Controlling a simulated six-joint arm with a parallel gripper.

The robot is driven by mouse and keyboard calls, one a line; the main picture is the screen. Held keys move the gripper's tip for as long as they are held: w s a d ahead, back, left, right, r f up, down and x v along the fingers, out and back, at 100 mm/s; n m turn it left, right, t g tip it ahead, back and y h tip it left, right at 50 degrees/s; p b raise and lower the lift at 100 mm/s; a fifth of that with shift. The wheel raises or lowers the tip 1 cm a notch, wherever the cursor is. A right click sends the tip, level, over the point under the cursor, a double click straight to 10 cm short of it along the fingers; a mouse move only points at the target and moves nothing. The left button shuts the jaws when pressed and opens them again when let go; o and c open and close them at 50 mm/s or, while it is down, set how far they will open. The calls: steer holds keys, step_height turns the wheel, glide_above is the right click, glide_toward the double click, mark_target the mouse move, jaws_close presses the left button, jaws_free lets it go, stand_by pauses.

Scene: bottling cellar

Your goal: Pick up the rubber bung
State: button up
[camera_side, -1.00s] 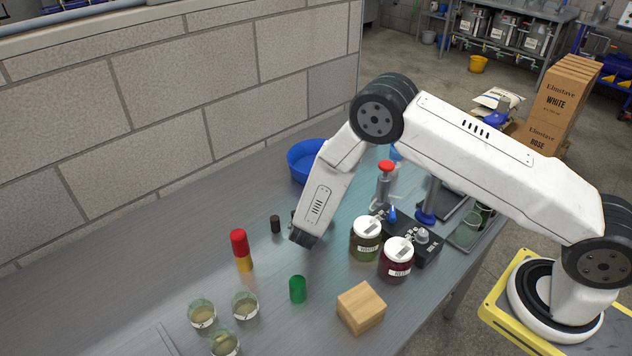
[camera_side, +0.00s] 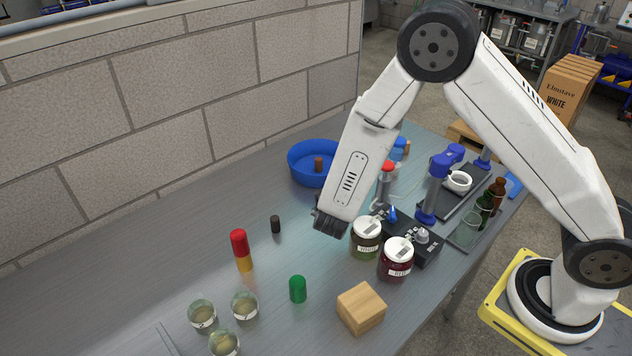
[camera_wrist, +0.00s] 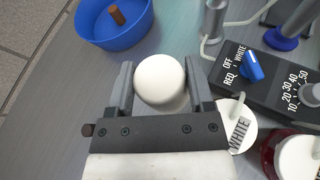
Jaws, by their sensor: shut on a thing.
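My gripper (camera_side: 330,226) points down over the table, left of the two labelled jars. In the wrist view my gripper (camera_wrist: 160,90) has its jaws closed on the rubber bung (camera_wrist: 160,79), a white piece with a rounded top seen from above. The bung sits between the two dark fingers. Its lower part is hidden in the wrist view. In the side view I cannot make out the bung at the gripper's dark end.
A blue bowl (camera_side: 300,166) with a brown cork-like piece (camera_side: 319,164) stands behind. Two jars (camera_side: 366,240) and a control box (camera_side: 425,247) are to the right. A wooden block (camera_side: 361,308), green cylinder (camera_side: 298,289), red-yellow stack (camera_side: 241,250), black cylinder (camera_side: 275,224) and glasses (camera_side: 202,316) stand around.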

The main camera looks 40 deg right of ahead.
steer(key=shift+s+r, duration=0.5)
steer(key=shift+s, duration=0.6)
steer(key=shift+s+r, duration=0.45)
steer(key=shift+s, duration=0.65)
steer(key=shift+s+r, duration=0.5)
steer(key=shift+s, duration=0.6)
